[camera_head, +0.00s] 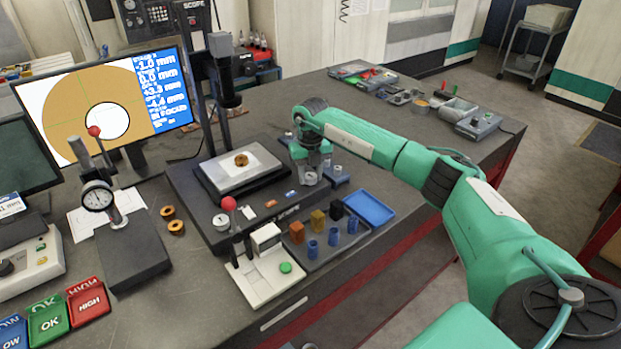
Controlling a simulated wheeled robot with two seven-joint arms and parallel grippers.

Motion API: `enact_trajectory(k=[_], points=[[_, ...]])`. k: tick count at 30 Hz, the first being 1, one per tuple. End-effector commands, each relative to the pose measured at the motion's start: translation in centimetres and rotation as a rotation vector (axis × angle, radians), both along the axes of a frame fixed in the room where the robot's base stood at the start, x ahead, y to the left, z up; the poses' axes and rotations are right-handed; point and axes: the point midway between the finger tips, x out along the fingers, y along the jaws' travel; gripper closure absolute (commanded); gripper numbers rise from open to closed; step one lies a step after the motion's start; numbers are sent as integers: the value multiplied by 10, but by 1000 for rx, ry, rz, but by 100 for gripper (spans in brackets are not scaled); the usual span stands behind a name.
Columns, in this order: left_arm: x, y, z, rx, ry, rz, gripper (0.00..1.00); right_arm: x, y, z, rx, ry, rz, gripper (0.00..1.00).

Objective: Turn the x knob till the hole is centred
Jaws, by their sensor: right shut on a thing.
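The monitor (60,95) at the left shows a tan disc with a white hole (107,121) and thin green cross lines. The hole lies below and to the right of where the lines cross. A brass-coloured ring part (241,160) lies on the white plate of the scope stage (213,189). My right gripper (312,178) points down at the right side of the scope base, shut on what seems to be the x knob, which it mostly hides. My left gripper is out of view.
A tray of coloured blocks (318,232) and a blue tray (369,207) lie in front of my right gripper. A red-balled joystick (229,204) stands nearby. A dial gauge stand (98,197) and OK and HIGH bins (88,299) are at the left.

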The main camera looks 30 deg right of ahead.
Motion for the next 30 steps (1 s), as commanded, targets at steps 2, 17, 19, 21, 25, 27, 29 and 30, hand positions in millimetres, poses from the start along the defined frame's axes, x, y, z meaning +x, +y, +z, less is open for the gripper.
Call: enact_trajectory(k=[2, 17, 19, 21, 25, 27, 29, 30], points=[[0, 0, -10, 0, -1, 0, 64, 0, -1, -3, -2, -3, 72, 87], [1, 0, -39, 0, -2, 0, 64, 0, -1, -3, -1, -1, 537, 87], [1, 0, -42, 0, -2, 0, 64, 0, -1, -2, -2, -1, 592, 87], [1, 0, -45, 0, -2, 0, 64, 0, -1, -2, -2, 0, 643, 87], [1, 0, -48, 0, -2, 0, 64, 0, -1, -2, -2, 0, 724, 87], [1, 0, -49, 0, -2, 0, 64, 0, -1, -2, -1, 0, 759, 87], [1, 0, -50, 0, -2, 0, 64, 0, 0, -2, -1, 0, 784, 87], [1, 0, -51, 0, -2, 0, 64, 0, 0, -1, -1, 1, 798, 87]])
